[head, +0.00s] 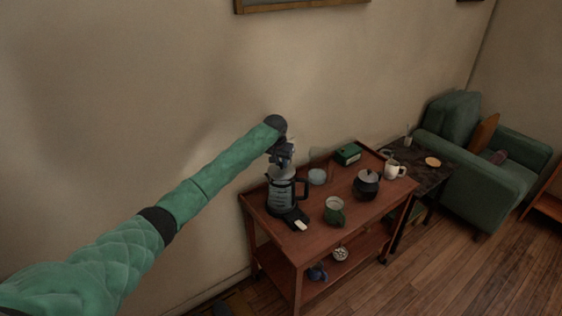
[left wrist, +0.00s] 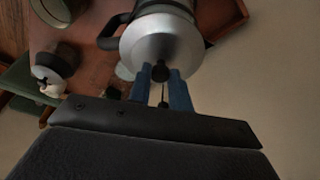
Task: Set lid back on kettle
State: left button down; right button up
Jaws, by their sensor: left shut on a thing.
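The kettle (head: 281,196), a clear and grey jug with a black handle, stands upright at the left end of the wooden cart's top. Its silver lid (head: 282,173) is at the kettle's mouth; I cannot tell whether it rests there or hovers just above. My left gripper (head: 282,160) is above the kettle, pointing down. In the left wrist view the blue fingers (left wrist: 163,76) are shut on the black knob of the silver lid (left wrist: 150,50). The lid covers the kettle's mouth, with the kettle's body (left wrist: 165,10) behind it. My right gripper is out of view.
The cart (head: 312,238) also carries a green mug (head: 334,211), a dark pot (head: 366,185), a white mug (head: 395,170), a glass vessel (head: 317,176) and a green box (head: 348,154). A blue teapot (head: 318,272) is on the lower shelf. A wall stands close behind.

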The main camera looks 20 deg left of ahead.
pick_arm(q)
jog(key=shift+f, duration=1.1)
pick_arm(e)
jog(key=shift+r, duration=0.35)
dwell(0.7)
pick_arm(q)
jog(key=c, duration=0.6)
grip_release()
jog(key=shift+c, duration=0.2)
jog(key=shift+p, duration=0.3)
jog(key=shift+r+p, duration=1.1)
jog(key=shift+r, duration=0.3)
jog(key=shift+r+p, duration=1.15)
jog(key=shift+r, duration=0.25)
jog(key=shift+r+p, duration=0.9)
jog(key=shift+r, duration=0.3)
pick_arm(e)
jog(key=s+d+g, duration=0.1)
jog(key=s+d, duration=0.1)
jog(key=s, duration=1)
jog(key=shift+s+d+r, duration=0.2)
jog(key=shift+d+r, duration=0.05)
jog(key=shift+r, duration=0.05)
